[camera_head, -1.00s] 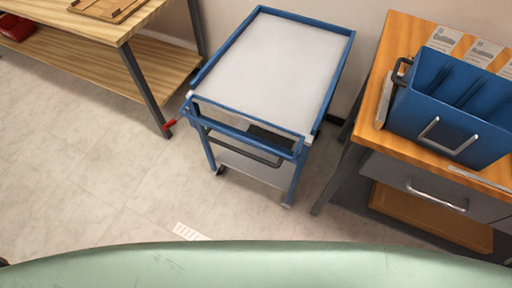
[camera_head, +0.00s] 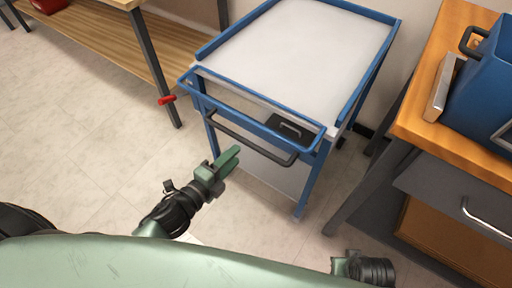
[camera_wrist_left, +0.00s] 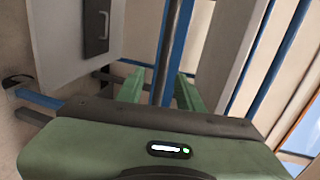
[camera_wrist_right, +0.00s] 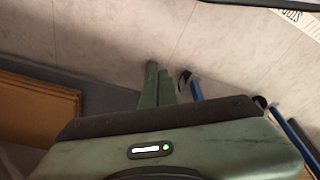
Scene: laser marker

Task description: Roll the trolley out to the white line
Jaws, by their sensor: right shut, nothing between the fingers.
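The trolley (camera_head: 300,45) has a blue frame, a pale top and a dark push handle (camera_head: 250,145) on its near side. It stands between the bench and the cabinet. My left gripper (camera_head: 232,157) is open at the near side of the handle. In the left wrist view its fingers (camera_wrist_left: 158,90) are spread, with the dark bar and a blue rail showing between them. I cannot tell whether the bar is inside the jaws. My right gripper (camera_wrist_right: 157,85) is shut and empty, low over the floor near the trolley's legs. The white line (camera_wrist_right: 302,20) shows lettering at the top right.
A wooden bench (camera_head: 135,52) stands at the left. Pale floor lies open at the near left.

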